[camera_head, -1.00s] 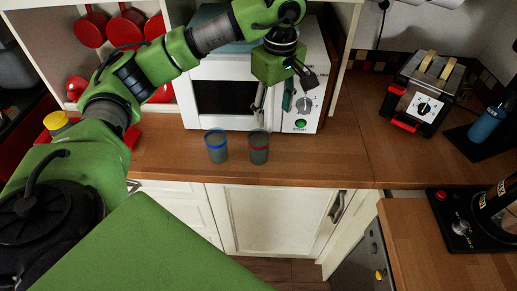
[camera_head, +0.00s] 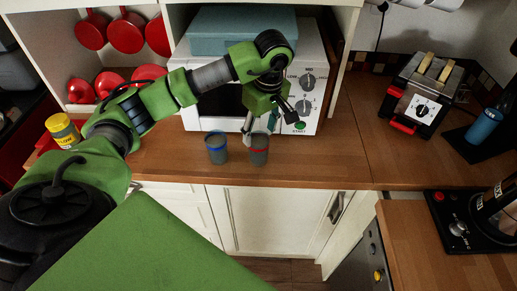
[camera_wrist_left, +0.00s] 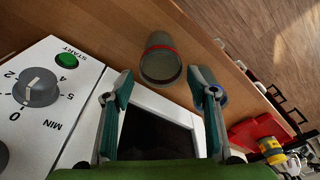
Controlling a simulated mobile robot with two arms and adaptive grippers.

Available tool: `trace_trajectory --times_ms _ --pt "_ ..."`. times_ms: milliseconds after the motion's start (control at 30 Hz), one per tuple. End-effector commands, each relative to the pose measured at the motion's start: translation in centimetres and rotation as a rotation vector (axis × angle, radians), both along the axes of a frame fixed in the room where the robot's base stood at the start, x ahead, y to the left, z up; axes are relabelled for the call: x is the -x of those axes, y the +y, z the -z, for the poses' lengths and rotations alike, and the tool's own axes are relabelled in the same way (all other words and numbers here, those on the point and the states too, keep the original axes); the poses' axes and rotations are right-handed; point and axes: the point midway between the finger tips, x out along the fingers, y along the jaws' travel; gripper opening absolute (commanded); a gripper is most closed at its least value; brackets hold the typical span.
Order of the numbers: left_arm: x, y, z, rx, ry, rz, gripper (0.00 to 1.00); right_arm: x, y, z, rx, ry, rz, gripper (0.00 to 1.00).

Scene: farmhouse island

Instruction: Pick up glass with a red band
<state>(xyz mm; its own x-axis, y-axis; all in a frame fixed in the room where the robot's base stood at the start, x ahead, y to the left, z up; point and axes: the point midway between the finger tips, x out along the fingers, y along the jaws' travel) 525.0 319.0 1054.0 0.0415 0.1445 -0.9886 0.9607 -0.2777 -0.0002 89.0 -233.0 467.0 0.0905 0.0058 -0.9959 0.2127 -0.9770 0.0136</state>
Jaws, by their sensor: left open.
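The glass with a red band (camera_head: 259,151) stands upright on the wooden counter in front of the microwave. In the left wrist view this red-banded glass (camera_wrist_left: 161,58) shows beyond and between the fingers. A similar glass with a blue band (camera_head: 216,149) stands just to its left; in the wrist view it is mostly hidden behind a finger. My left gripper (camera_head: 268,124) is open and empty, above and behind the red-banded glass near the microwave front. Its open fingers (camera_wrist_left: 161,82) also show in the wrist view. My right gripper is not in view.
The white microwave (camera_head: 308,70) stands close behind the glasses. A toaster (camera_head: 421,100) with bread is at the right, and a black coffee maker (camera_head: 475,225) is at the lower right. The counter right of the glasses is clear.

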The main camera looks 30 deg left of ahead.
Motion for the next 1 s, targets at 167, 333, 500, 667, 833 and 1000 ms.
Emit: trace_trajectory --times_ms 167,333,500,667,833,1000 --pt "0.2 0.3 2.1 0.0 0.006 -0.002 0.53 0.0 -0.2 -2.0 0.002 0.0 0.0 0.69" --pt "0.0 0.5 3.8 0.0 0.002 0.0 0.53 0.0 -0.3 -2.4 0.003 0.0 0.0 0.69" --pt "0.0 0.5 4.1 0.001 0.0 0.001 0.53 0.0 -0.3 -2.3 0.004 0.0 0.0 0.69" --pt "0.0 0.5 4.0 0.001 0.0 0.0 0.29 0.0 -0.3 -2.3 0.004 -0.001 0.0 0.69" --pt "0.0 0.5 4.0 0.0 -0.001 0.0 0.01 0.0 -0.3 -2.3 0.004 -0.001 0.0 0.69" --pt "0.0 0.6 4.0 0.0 -0.001 0.0 0.01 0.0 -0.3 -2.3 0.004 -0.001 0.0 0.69"
